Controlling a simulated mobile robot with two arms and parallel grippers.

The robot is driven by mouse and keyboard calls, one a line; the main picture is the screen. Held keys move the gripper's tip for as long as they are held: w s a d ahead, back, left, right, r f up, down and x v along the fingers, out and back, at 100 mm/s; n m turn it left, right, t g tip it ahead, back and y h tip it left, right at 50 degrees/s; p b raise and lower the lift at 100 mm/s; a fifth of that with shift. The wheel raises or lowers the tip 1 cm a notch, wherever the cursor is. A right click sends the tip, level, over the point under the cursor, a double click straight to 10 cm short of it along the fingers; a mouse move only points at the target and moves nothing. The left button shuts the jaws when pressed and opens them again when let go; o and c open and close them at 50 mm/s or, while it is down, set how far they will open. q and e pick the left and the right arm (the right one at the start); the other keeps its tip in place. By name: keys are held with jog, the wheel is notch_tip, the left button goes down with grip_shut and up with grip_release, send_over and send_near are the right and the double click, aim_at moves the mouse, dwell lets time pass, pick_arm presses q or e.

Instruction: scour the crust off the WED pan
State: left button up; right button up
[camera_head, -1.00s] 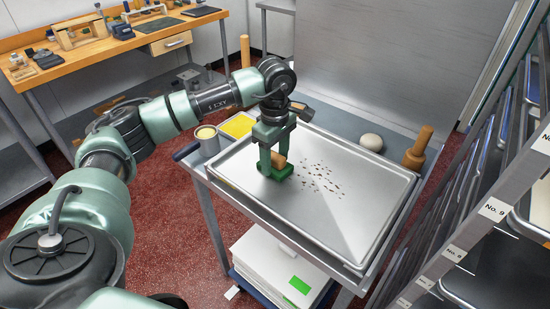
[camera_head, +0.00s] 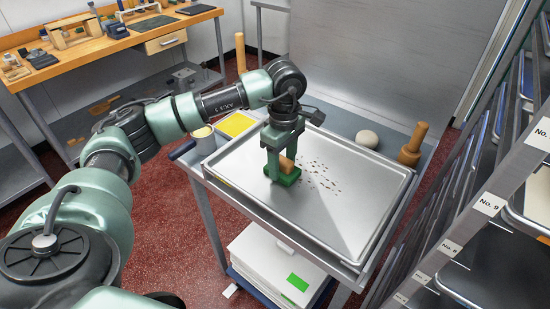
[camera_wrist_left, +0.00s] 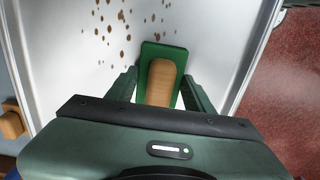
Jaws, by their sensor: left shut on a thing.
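The metal pan (camera_head: 345,215) lies on a cart, with brown crust specks (camera_head: 322,177) scattered on its floor near the back middle. I cannot read a WED mark on it. My left gripper (camera_head: 282,170) points down over the pan's left part and is shut on the wooden handle of a green-based scrubber (camera_head: 287,181). The green base appears to rest on the pan, just left of the specks. In the left wrist view the scrubber (camera_wrist_left: 162,82) sits between the fingers, with specks (camera_wrist_left: 125,27) beyond it to the upper left. My right gripper is not in view.
A yellow square (camera_head: 236,124) and a round tub (camera_head: 202,133) stand behind the pan at left. A pale round lump (camera_head: 367,138) and a wooden pestle-like tool (camera_head: 413,145) stand behind at right. A tray rack (camera_head: 490,205) rises close at right.

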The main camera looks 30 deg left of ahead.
aim_at(310, 190)
pick_arm(q)
jog(key=shift+d, duration=0.25)
jog(key=shift+s+d, duration=0.15)
jog(key=shift+d, duration=1.9)
jog(key=shift+d, duration=0.1)
jog(key=shift+s+d+b, duration=0.2)
jog(key=shift+d+b, duration=0.1)
jog(key=shift+d, duration=1.7)
jog(key=shift+a, duration=0.1)
